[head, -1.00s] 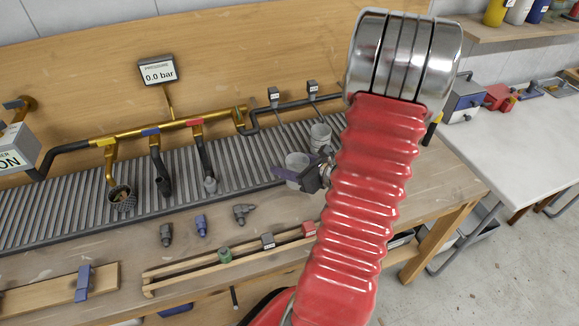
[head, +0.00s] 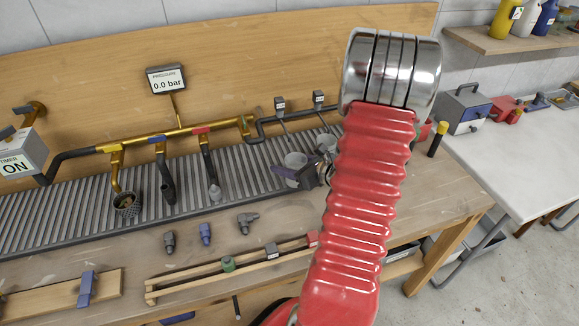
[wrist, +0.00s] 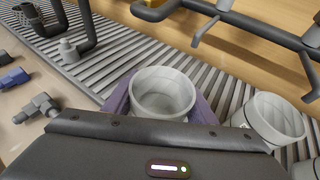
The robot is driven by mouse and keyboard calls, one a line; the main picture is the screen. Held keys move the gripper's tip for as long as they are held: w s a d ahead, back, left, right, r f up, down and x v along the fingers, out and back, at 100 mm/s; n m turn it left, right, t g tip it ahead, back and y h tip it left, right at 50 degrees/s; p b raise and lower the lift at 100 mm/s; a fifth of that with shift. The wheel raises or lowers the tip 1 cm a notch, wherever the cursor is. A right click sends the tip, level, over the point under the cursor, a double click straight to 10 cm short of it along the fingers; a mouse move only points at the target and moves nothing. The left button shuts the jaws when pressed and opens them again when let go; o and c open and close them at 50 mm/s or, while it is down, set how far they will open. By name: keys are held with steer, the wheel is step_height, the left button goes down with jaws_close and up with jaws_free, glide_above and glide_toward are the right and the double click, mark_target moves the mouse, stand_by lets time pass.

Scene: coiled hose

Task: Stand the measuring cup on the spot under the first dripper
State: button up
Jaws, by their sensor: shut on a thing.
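My gripper (head: 298,172) has purple fingers, shut on a pale translucent measuring cup (head: 295,161). In the wrist view the held cup (wrist: 163,90) sits upright between the fingers, its open mouth facing up. It is over the slatted grate (wrist: 110,70); I cannot tell whether its base touches. The first dripper (head: 280,104) and second dripper (head: 319,97) are small labelled boxes with thin spouts on the dark pipe behind. The held cup is in front of the first dripper's spout. The spot under it cannot be made out.
A second pale cup (wrist: 274,118) stands close to the right of the held one on the grate. Three hanging branches with yellow, blue and red bands, the blue one here (head: 165,172), are to the left. Grey and blue fittings (head: 205,234) lie on the bench in front.

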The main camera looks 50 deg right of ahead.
mark_target(300, 156)
steer(key=shift+w+d+f, duration=0.1)
steer(key=shift+w+d, duration=0.4)
steer(key=shift+w, duration=0.4)
steer(key=shift+w+d+f, duration=0.1)
steer(key=shift+w+d, duration=0.4)
steer(key=shift+w, duration=0.4)
steer(key=shift+w+d+f, duration=0.1)
steer(key=shift+w+d, duration=0.4)
steer(key=shift+w, duration=0.4)
steer(key=shift+w+d+f, duration=0.1)
steer(key=shift+w, duration=0.1)
steer(key=shift+f, duration=0.1)
steer(key=o, duration=1.1)
steer(key=shift+s, duration=0.2)
steer(key=shift+v, duration=2.85)
